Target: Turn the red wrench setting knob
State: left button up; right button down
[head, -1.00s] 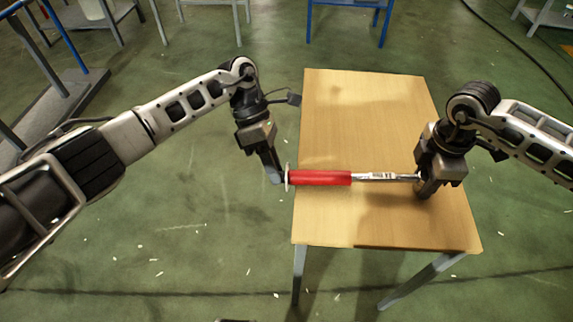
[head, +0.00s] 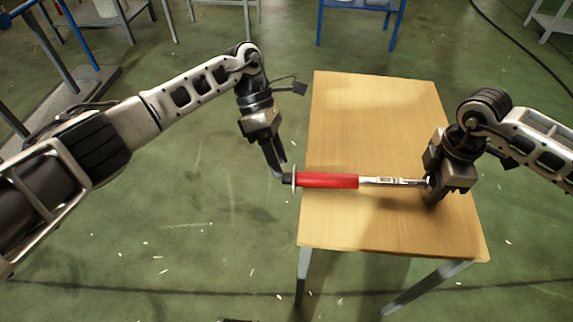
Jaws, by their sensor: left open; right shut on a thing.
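The red wrench (head: 328,181) is held level above the wooden table, its red handle to the left and its silver shaft (head: 395,182) to the right. My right gripper (head: 432,198) is shut on the wrench at the head end of the shaft and hides that end. The setting knob (head: 287,178) is the dark end left of a pale disc at the handle's left end, just past the table's left edge. My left gripper (head: 278,172) is open, pointing down, with its fingertips at the knob. I cannot tell whether they touch it.
The wooden table (head: 375,120) is otherwise bare, with clear room behind the wrench. A blue-framed stand (head: 360,12) is beyond the table at the back. Green floor (head: 200,200) with small pale scraps surrounds the table.

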pick_arm(q)
jog(key=v, duration=0.9)
jog(key=shift+r, duration=0.15)
jog(key=shift+w+a, duration=0.1)
jog(key=shift+w, duration=0.05)
pick_arm(e)
jog(key=c, duration=0.8)
grip_release()
notch_tip(320, 180, up, 12)
jog(key=shift+r, duration=0.1)
